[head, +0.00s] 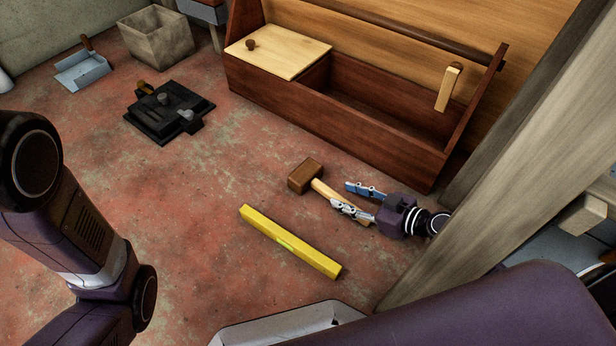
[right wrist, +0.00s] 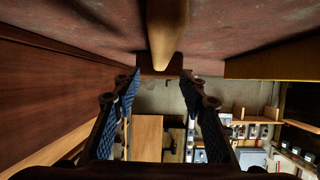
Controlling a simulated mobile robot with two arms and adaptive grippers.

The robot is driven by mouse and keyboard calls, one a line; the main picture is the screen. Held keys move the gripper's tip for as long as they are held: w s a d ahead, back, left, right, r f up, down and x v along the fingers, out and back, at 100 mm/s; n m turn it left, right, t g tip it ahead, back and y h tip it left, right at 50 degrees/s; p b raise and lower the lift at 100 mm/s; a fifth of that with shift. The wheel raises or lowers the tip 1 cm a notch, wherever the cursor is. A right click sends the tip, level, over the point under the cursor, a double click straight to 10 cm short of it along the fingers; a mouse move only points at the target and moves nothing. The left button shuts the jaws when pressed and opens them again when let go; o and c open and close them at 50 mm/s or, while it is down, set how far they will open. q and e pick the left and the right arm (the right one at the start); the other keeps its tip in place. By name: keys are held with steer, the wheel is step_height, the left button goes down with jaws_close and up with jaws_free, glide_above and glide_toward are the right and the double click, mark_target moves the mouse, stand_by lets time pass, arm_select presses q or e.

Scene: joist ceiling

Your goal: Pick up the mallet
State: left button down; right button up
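The mallet lies on the floor in the head view, with a brown block head (head: 305,175) and a pale wooden handle (head: 322,188) that runs toward my right gripper (head: 341,195). One finger overlaps the handle in that view. In the right wrist view the handle (right wrist: 167,30) comes in from the top centre, with the dark head beyond it. The fingers of my right gripper (right wrist: 160,84) stand apart on either side of the handle's line, with a gap to each. My left arm shows at the left of the head view, but its gripper is out of sight.
A wooden toolbox (head: 350,118) stands just behind the mallet. A yellow level (head: 290,243) lies in front of it. A wooden post (head: 490,170) rises close by at right. A black tool (head: 168,110), a dustpan (head: 82,72) and a bin (head: 157,38) are at far left.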

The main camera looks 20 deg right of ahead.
mark_target(331, 192)
steer(key=shift+x, duration=0.9)
steer(key=shift+w+a+f+b, duration=0.35)
steer(key=shift+w+f+b, duration=0.1)
steer(key=shift+b, duration=0.2)
steer(key=b+x, duration=0.1)
steer(key=x, duration=0.2)
steer(key=shift+w+a, duration=0.15)
steer(key=shift+w+a+f, duration=0.15)
steer(key=shift+w+a, duration=0.05)
steer(key=shift+w, duration=0.15)
jaws_close()
